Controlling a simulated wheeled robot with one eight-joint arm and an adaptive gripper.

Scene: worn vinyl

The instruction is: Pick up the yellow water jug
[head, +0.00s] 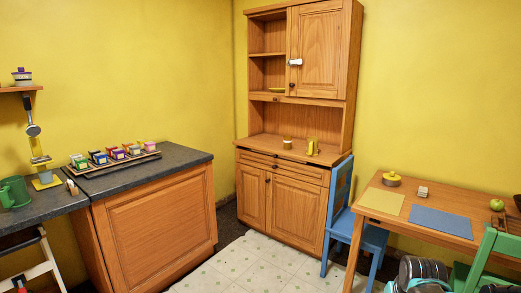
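A yellow jug (311,147) stands upright on the counter of the wooden hutch (265,150), right of its middle. A smaller yellow and white item (287,142) stands to its left on the same counter; it is too small to make out. I see no clear gripper in the head view.
A blue chair (341,215) stands at the hutch's right front. The wooden table (410,222) at right holds mats, a yellow lidded pot (391,179) and an apple (497,205). The dark worktop (180,162) at left holds a tray of small boxes. Tiled floor (240,265) before the hutch is clear.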

